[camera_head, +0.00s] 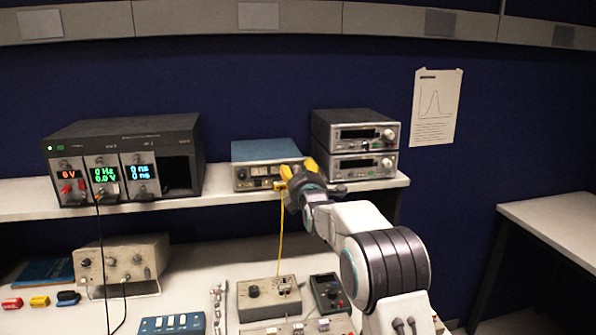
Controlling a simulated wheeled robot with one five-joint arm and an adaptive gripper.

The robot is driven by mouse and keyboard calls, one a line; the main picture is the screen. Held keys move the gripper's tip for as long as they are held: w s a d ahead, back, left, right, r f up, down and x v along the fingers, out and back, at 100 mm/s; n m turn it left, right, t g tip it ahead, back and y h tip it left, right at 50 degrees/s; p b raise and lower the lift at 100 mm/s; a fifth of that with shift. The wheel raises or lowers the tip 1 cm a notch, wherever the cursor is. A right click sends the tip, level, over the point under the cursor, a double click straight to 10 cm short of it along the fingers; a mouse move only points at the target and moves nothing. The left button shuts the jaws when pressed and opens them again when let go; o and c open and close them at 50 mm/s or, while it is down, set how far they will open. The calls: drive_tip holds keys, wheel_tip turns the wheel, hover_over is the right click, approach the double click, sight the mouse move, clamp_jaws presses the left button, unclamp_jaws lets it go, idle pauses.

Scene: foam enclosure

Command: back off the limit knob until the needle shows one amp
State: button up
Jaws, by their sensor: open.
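A small blue-topped instrument (266,150) stands on the shelf with a grey front panel of small dark windows and knobs. My gripper (296,170), dark with yellow fingertips, is open at the right end of this panel and covers part of it. Whether it touches a knob there cannot be told. No knob label, needle or meter reading can be made out at this size. A yellow lead (281,232) hangs down from just below the fingertips to a grey box (258,296) on the bench.
A large dark rack (122,135) with lit displays stands left on the shelf (222,201). Two stacked grey instruments (355,116) stand close on the right of my gripper. A beige instrument (120,262) and small boxes crowd the bench below. A side table (560,222) is bare.

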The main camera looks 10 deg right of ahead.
drive_tip(key=shift+o, duration=0.3)
clamp_jaws()
idle(0.4)
